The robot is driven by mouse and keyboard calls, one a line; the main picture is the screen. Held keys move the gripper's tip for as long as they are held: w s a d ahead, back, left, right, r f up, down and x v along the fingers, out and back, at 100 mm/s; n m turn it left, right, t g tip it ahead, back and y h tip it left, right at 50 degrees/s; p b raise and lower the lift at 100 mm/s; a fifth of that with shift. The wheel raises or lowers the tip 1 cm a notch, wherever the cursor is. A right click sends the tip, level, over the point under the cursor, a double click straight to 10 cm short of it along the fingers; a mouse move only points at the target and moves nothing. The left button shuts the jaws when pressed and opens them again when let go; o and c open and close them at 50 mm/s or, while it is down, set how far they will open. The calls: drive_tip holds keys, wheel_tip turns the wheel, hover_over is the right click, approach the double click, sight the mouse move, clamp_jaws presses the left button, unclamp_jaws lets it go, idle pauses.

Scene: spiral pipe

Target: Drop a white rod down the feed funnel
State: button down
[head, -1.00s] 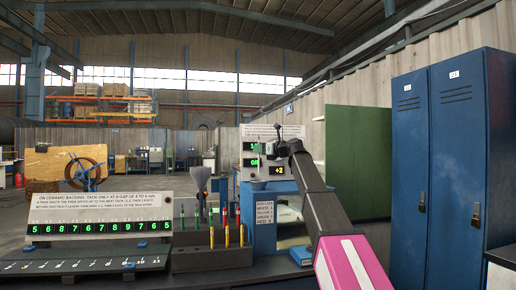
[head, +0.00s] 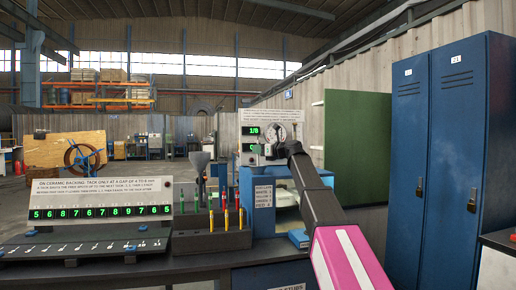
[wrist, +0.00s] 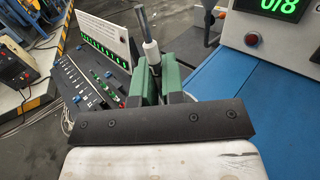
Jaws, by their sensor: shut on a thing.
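My gripper (wrist: 158,75) has green fingers and is shut on a slim white rod (wrist: 151,52), in the wrist view. The rod stands nearly upright between the fingertips, and its upper part looks grey. Its lower end is hidden by the fingers. I cannot tell the rod's distance from the funnel.
A dark rack (head: 211,240) holds several coloured rods. A sloped panel (head: 100,212) with green digits stands to its left. A blue cabinet (head: 257,215) is right of the rack, with a gauge panel (head: 277,132) above. Blue lockers (head: 450,150) stand at the right.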

drive_tip(key=c, duration=1.1)
unclamp_jaws()
drive_tip(key=shift+c, duration=0.2)
drive_tip(key=v, duration=1.1)
drive_tip(key=shift+w, duration=0.1)
idle(0.7)
